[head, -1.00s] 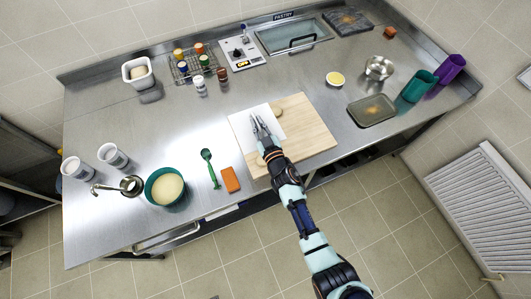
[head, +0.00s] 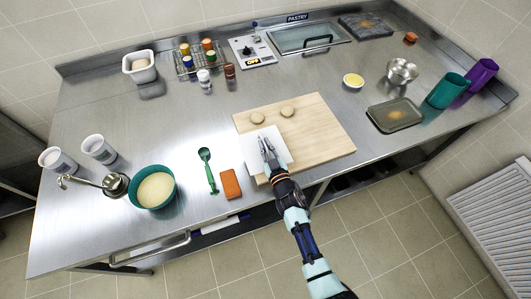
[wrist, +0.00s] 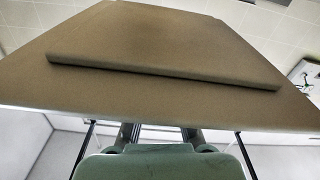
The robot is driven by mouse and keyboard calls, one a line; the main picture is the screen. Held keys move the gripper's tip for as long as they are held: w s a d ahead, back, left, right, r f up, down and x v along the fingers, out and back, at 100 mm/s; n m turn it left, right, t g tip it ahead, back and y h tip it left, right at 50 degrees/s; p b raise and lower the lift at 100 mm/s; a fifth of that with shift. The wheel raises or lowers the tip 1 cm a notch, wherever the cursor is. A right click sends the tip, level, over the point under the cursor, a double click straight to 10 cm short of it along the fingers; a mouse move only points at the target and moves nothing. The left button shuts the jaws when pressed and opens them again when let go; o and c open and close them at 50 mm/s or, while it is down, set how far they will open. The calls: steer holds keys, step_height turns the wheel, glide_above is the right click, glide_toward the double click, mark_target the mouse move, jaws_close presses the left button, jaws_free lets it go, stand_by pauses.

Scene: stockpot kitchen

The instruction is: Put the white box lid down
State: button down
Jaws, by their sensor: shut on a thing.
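The white box lid (head: 254,143) is a flat white square over the front left part of the wooden board (head: 325,130) in the head view. My gripper (head: 267,147) is shut on the lid. In the wrist view the lid (wrist: 160,50) fills the upper part as a shaded, brownish plate with a raised panel, and the fingers (wrist: 160,135) meet its near edge. I cannot tell whether the lid touches the board. The open white box (head: 140,69) stands at the back left with pale contents.
Two dough pieces (head: 272,115) lie on the board just behind the lid. An orange block (head: 230,184) and green spoon (head: 207,170) lie left of the board. A teal bowl (head: 152,188) stands further left. Bare steel counter lies behind and left of the board.

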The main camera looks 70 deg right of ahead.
steer(key=shift+f+b, duration=0.8)
steer(key=shift+f, duration=0.8)
steer(key=shift+s+a+f+b, duration=0.2)
steer(key=shift+f+b, duration=0.1)
steer(key=shift+f, duration=0.4)
steer(key=c, duration=1.2)
jaws_free()
steer(key=shift+f, duration=0.25)
steer(key=shift+r, duration=0.2)
steer(key=shift+w+d+r+p, duration=0.1)
steer(key=shift+r+p, duration=0.55)
steer(key=p+v, duration=0.2)
steer(key=v, duration=0.9)
steer(key=shift+s+a+r, duration=0.25)
steer(key=shift+s+r, duration=0.05)
steer(key=shift+r, duration=0.05)
